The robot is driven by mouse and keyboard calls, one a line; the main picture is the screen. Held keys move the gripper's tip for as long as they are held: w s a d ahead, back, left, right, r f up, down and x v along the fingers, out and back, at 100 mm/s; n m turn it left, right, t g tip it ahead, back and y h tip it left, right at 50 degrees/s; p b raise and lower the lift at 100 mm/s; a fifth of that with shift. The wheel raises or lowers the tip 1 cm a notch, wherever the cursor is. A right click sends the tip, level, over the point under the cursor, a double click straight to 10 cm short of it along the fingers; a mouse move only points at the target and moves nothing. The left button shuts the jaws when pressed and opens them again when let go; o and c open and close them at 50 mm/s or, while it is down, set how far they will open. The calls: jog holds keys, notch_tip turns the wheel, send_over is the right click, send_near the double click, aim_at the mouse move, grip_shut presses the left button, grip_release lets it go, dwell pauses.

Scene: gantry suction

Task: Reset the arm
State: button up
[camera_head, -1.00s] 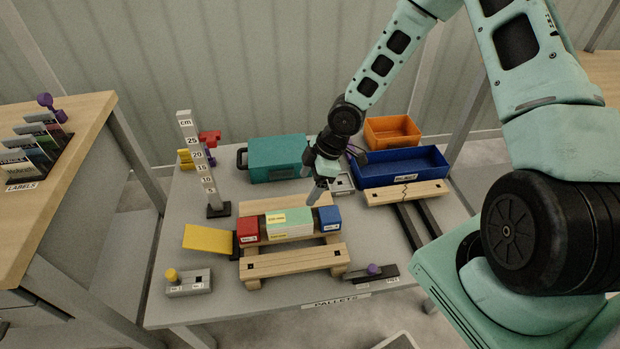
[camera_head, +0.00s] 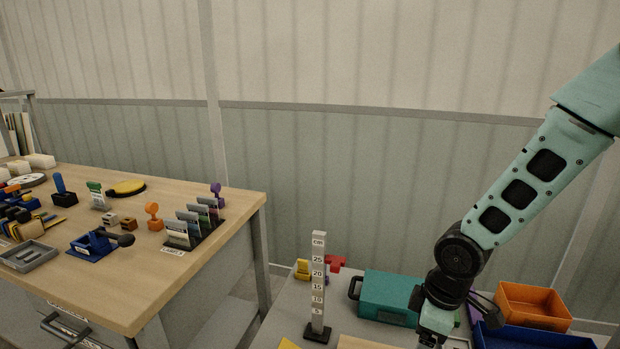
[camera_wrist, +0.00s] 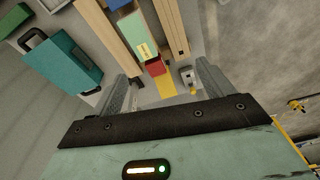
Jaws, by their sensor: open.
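My arm comes in from the right in the head view, and my gripper (camera_head: 431,340) is at the bottom edge beside the teal case, its fingertips cut off by the frame. In the wrist view my gripper (camera_wrist: 165,88) shows two grey fingers spread apart with nothing held between them. Beyond them lie a wooden pallet (camera_wrist: 172,28), a mint-green block (camera_wrist: 134,30), a red block (camera_wrist: 155,67) and a yellow ramp (camera_wrist: 166,86). The fingers look apart from these things.
The teal case (camera_head: 388,297), a height gauge (camera_head: 318,285), an orange bin (camera_head: 533,305) and a blue bin (camera_head: 530,340) stand on the pallet table. A wooden bench (camera_head: 150,275) with tools and label cards is at the left. Wall space above is clear.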

jog(key=s+a+r+m, duration=0.2)
jog(key=s+a+r, duration=0.1)
jog(key=s+r, duration=0.5)
jog(key=s+a+r+m+p, duration=0.1)
jog(key=s+a+r+m, duration=0.2)
jog(key=s+r, duration=0.4)
jog(key=s+a, duration=0.1)
jog(key=s, duration=0.4)
jog(key=shift+a+r+g+h, duration=0.15)
jog(key=shift+r+g+h, duration=0.15)
jog(key=shift+r+h, duration=0.1)
